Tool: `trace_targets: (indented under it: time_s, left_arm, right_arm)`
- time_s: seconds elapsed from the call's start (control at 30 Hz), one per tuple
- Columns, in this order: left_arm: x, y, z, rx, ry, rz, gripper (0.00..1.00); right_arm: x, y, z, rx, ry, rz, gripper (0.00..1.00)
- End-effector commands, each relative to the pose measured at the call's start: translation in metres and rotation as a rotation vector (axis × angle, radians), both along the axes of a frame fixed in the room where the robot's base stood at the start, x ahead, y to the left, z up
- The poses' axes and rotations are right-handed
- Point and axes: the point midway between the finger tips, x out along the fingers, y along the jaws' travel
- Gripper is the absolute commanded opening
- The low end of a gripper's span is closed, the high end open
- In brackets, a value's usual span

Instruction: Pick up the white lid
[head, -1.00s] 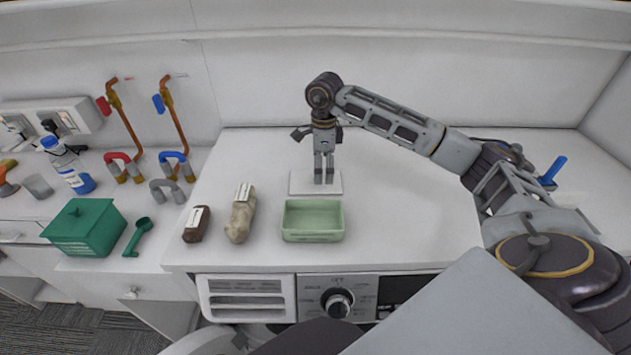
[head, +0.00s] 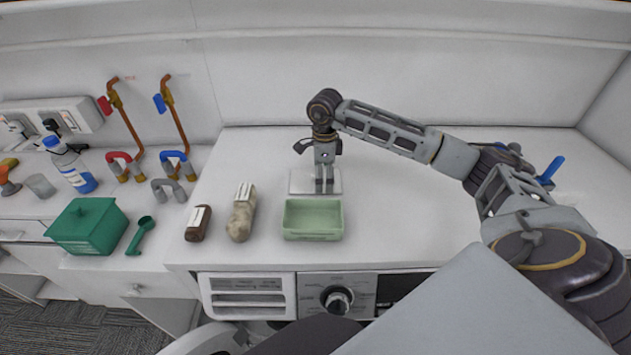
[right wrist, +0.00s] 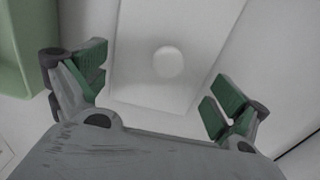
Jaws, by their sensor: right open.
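The white lid (head: 300,182) lies flat on the white worktop, just behind the green dish. In the right wrist view the lid (right wrist: 140,88) is a pale rectangle with a round knob (right wrist: 168,62) at its middle. My right gripper (head: 325,190) is open and points down over the lid, hiding its middle in the head view. In the right wrist view its green-padded fingers (right wrist: 155,95) stand apart on either side of the lid, with nothing between the pads. I cannot tell how small the gap to the lid is. My left gripper is not in view.
The open green dish (head: 313,220) stands just in front of the lid. A brown bottle-like item (head: 198,224) and a mottled beige one (head: 241,216) lie to its left. A green lidded box (head: 88,228) and green scoop (head: 140,236) are further left. The worktop right of the dish is clear.

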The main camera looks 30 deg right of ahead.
Motion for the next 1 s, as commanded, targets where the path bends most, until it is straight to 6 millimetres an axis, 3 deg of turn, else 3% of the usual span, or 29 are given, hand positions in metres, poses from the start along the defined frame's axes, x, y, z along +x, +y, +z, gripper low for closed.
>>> trace_targets:
  time_s: [0.07, 0.57, 1.0]
  left_arm:
    - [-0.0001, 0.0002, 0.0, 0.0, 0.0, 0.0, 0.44]
    - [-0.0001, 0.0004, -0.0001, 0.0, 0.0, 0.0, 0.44]
    - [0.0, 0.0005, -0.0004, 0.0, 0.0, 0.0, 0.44]
  right_arm:
    - [0.0001, 0.0001, 0.0001, 0.0, 0.0, 0.0, 0.82]
    - [-0.0004, -0.0003, -0.0016, -0.001, 0.002, 0.0, 0.18]
    - [-0.0025, 0.0, -0.0053, -0.003, 0.011, 0.002, 0.12]
